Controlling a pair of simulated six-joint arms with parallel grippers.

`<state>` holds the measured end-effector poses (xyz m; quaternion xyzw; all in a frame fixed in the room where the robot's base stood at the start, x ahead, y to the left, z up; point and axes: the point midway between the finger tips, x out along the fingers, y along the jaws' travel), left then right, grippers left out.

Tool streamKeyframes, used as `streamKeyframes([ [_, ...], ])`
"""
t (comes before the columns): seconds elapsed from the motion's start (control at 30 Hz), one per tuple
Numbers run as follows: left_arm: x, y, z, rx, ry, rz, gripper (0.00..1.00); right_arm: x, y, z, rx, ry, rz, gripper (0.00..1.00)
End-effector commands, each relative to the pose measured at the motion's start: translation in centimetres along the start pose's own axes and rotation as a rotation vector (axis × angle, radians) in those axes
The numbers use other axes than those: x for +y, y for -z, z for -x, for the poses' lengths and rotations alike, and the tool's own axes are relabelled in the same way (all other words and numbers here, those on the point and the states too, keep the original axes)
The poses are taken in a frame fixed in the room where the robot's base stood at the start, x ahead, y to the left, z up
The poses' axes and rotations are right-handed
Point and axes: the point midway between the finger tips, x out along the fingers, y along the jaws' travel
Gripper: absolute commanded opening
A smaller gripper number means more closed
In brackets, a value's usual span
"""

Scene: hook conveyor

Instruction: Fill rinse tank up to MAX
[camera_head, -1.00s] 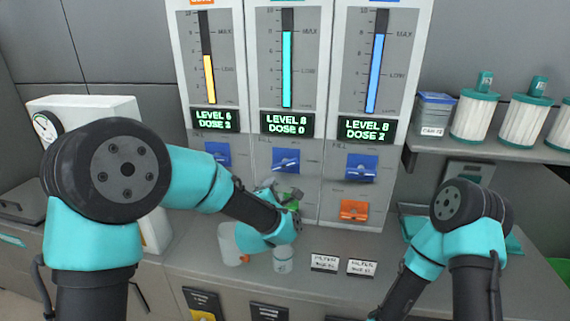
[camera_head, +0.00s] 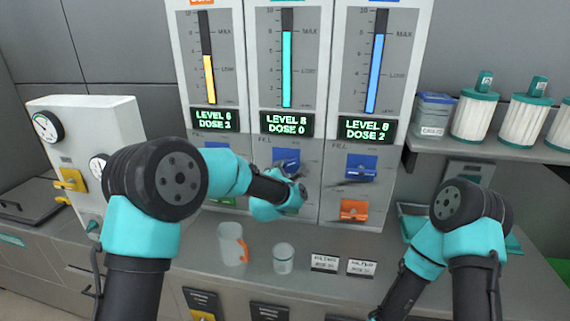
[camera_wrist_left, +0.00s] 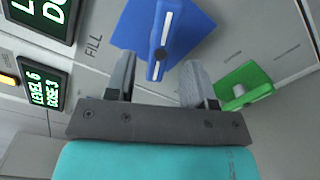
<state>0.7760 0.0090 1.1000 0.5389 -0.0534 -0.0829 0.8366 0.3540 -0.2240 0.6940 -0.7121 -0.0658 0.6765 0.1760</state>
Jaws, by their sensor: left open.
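Three gauge panels stand side by side; their top names are cut off, so I cannot tell which is rinse. The middle panel's teal column (camera_head: 286,70) reaches about the MAX mark, over a display (camera_head: 286,124) reading LEVEL 8, DOSE 0. The right panel's blue column (camera_head: 376,73) also stands about at MAX. The left panel's yellow column (camera_head: 208,78) is lower. My left gripper (camera_head: 289,164) is open at the middle panel's blue FILL lever (camera_wrist_left: 165,30). In the left wrist view its fingers flank the lever's handle; contact is unclear. My right gripper is out of view.
A green lever (camera_wrist_left: 243,87) sits beside the blue one. An orange lever (camera_head: 353,210) is on the right panel. A mug with an orange handle (camera_head: 232,244) and a small cup (camera_head: 283,258) stand on the counter (camera_head: 210,280). Filters (camera_head: 475,112) stand on the right shelf.

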Motion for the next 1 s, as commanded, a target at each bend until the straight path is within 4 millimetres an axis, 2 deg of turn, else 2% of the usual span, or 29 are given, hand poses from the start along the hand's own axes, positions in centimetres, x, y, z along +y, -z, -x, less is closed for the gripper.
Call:
streamKeyframes([
  [0.2, -0.1, 0.1, -3.3, 0.001, -0.001, -0.001, 0.49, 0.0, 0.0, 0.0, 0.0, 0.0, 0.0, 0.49],
  [0.4, 0.0, 0.1, -5.5, 0.002, 0.0, 0.001, 0.49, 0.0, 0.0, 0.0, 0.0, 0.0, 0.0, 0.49],
  [0.57, -0.1, 0.1, -6.2, 0.001, 0.001, 0.0, 0.49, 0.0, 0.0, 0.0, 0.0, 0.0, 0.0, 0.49],
  [0.83, 0.0, 0.0, -6.3, 0.001, 0.001, -0.001, 0.49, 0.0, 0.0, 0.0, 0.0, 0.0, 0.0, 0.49],
  [1.0, 0.0, 0.0, -6.3, 0.001, 0.001, -0.001, 0.35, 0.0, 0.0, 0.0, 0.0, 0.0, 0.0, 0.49],
])
